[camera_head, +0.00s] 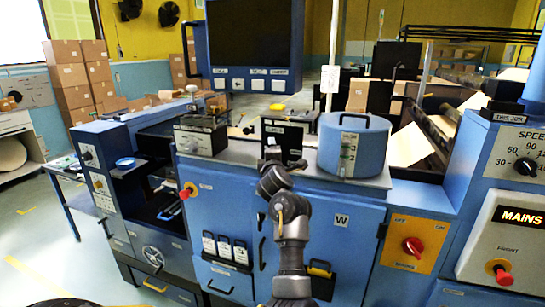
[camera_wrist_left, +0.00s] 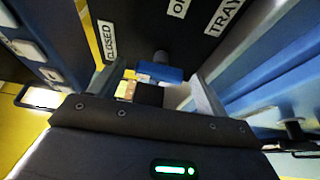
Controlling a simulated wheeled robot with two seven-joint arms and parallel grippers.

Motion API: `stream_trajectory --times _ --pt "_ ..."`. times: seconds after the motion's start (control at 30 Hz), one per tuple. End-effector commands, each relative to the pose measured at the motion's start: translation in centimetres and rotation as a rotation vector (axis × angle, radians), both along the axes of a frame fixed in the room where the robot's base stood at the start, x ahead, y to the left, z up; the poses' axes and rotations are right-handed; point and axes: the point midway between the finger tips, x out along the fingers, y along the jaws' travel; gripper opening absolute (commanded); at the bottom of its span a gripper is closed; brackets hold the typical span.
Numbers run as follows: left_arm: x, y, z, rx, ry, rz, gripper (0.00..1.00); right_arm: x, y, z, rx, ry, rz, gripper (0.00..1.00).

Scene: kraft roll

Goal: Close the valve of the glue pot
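The blue glue pot (camera_head: 352,148) with a black top handle and a white scale stands on the grey counter, right of centre. Left of it is a black panel (camera_head: 281,138) with white labels. In the left wrist view this dark panel (camera_wrist_left: 150,25) carries the words CLOSED and TRAY and a partly cut-off label. A blue handle (camera_wrist_left: 162,73) on a short dark stem sticks out from it. My left gripper (camera_wrist_left: 157,88) is open, its fingers spread either side of the handle; contact cannot be told. In the head view the left gripper (camera_head: 291,163) is at the panel, its fingers largely hidden.
A black-and-chrome device (camera_head: 201,136) stands left on the counter. A monitor (camera_head: 254,45) hangs above. A red knob (camera_head: 413,246) on a yellow plate and a MAINS panel (camera_head: 515,216) are to the right. Cabinet handles stick out below the counter.

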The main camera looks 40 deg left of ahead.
Motion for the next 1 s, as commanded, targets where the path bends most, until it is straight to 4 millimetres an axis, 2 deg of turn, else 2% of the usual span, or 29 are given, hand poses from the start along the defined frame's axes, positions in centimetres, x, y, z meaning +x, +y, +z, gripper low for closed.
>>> stream_trajectory --times 0.27,0.7,1.0 --pt "-0.5 -0.6 -0.2 0.001 0.000 -0.002 0.76 0.0 0.1 -0.4 0.001 0.000 0.000 0.00" --pt "-5.1 -4.7 -0.1 -0.001 -0.001 -0.001 0.76 0.0 0.2 -2.2 0.002 -0.001 -0.001 0.00" --pt "-5.5 -5.0 0.0 0.000 0.000 0.000 0.76 0.0 0.2 -2.2 0.002 -0.001 0.000 0.00"
